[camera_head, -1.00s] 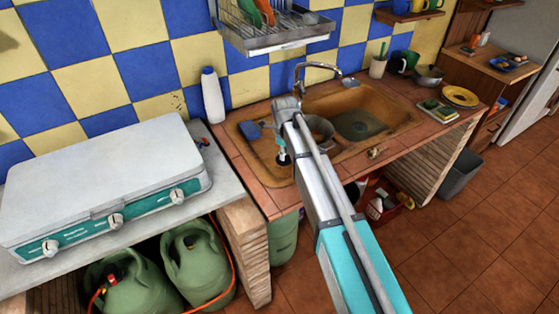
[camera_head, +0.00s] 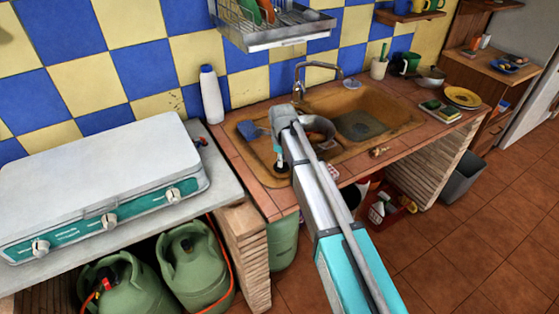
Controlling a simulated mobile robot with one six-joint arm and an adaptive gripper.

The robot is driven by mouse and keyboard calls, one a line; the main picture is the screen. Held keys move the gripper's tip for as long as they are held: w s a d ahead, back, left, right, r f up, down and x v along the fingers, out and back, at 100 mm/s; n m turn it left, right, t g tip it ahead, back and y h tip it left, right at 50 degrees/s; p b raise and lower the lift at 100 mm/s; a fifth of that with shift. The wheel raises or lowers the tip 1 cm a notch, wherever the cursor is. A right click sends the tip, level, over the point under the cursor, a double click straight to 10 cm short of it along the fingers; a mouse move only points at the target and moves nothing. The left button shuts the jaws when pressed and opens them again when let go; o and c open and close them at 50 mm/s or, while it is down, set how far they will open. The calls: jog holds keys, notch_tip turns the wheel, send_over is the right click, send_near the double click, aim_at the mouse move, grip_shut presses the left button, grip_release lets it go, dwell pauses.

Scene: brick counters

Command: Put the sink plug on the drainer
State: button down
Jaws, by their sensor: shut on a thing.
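My gripper (camera_head: 279,157) points down over the left part of the brown sink unit, beside my arm's end. It is shut on a small dark thing that appears to be the sink plug (camera_head: 282,167); the fingers and arm hide part of it. The drainer (camera_head: 248,152) is the shallow left part of the sink unit. The plug is over its front right area. I cannot tell whether the plug touches it.
A blue sponge (camera_head: 250,130) lies on the drainer, left of my gripper. A metal pot (camera_head: 322,126) stands just right, partly behind my arm. The basin (camera_head: 362,124) and tap (camera_head: 300,72) are beyond. A white bottle (camera_head: 211,95) stands behind left.

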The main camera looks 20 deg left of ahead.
jog(key=shift+f, duration=0.2)
jog(key=c, duration=0.5)
grip_release()
jog(key=shift+c, duration=0.2)
jog(key=shift+r, duration=0.2)
notch_tip(320, 180, up, 12)
jog(key=p, duration=1.2)
dwell(0.4)
